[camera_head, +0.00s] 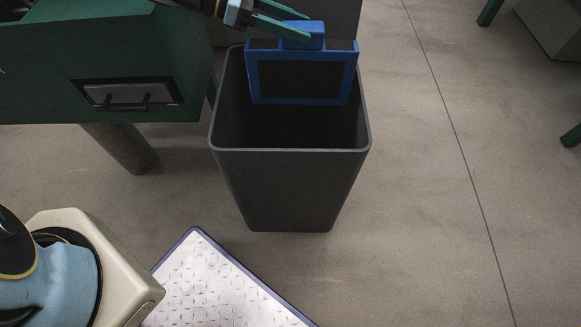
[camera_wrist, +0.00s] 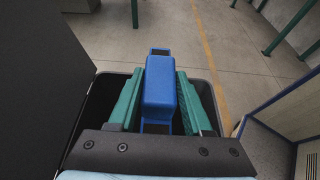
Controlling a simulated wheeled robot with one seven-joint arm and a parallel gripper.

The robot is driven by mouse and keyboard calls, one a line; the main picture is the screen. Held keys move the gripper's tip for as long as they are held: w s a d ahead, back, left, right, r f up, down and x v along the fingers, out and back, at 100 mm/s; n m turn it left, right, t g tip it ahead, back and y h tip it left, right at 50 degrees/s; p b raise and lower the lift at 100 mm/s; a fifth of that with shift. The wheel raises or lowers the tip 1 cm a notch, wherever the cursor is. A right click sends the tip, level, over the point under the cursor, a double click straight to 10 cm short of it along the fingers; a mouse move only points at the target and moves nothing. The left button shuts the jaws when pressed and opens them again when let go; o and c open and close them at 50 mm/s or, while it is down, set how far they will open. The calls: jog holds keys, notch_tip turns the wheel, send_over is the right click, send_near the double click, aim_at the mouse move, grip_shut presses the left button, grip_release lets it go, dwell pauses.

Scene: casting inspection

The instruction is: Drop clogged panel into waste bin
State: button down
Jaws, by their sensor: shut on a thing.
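The panel (camera_head: 300,80) has a blue frame around a dark centre and a blue block handle (camera_head: 302,36) on its top edge. My gripper (camera_head: 290,26) has green fingers and is shut on that handle. The panel hangs upright over the waste bin (camera_head: 290,190), a dark grey open-topped bin, with its lower part within the bin's opening. In the wrist view the blue handle (camera_wrist: 160,88) sits between my two green fingers, with the bin rim (camera_wrist: 215,82) around below. The bin's floor is too dark to make out.
A green workbench with a drawer (camera_head: 130,94) stands left of the bin. A metal tread-plate platform with a blue edge (camera_head: 215,290) lies in front. A dark upright surface stands behind the bin.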

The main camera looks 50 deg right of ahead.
jog(key=shift+c, duration=1.2)
grip_release()
jog(key=shift+f, duration=0.1)
jog(key=p+v, duration=0.1)
jog(key=v, duration=1)
jog(key=shift+s, duration=0.1)
